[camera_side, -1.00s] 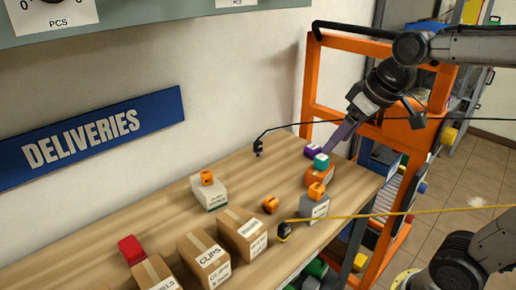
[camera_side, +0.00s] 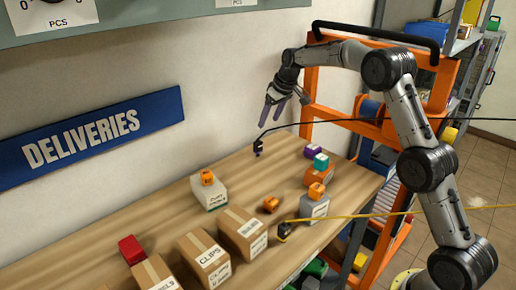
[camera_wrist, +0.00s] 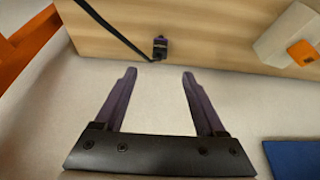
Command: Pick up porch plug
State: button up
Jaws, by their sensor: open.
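A small dark purple plug (camera_side: 257,152) on a black cable stands at the back of the wooden table; it also shows in the wrist view (camera_wrist: 160,47), just beyond my fingertips. A second dark plug (camera_side: 284,232) on a yellow cable is near the front of the table. I cannot read a name on either, so I cannot tell which is the porch plug. My gripper (camera_side: 271,117) is open and empty, above the table's back edge and apart from the purple plug. In the wrist view the plug lies ahead of the gap between my fingers (camera_wrist: 159,74).
The black cable (camera_side: 330,121) runs right from its plug, the yellow cable (camera_side: 400,214) likewise. A white box (camera_side: 210,196), grey box (camera_side: 315,208), cardboard boxes (camera_side: 242,235) and coloured blocks stand on the table (camera_side: 165,222). The wall is close behind; an orange frame (camera_side: 311,90) stands right.

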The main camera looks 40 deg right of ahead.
aim_at(259, 142)
jog(key=x, duration=1.4)
jog(key=shift+f, duration=0.1)
grip_shut()
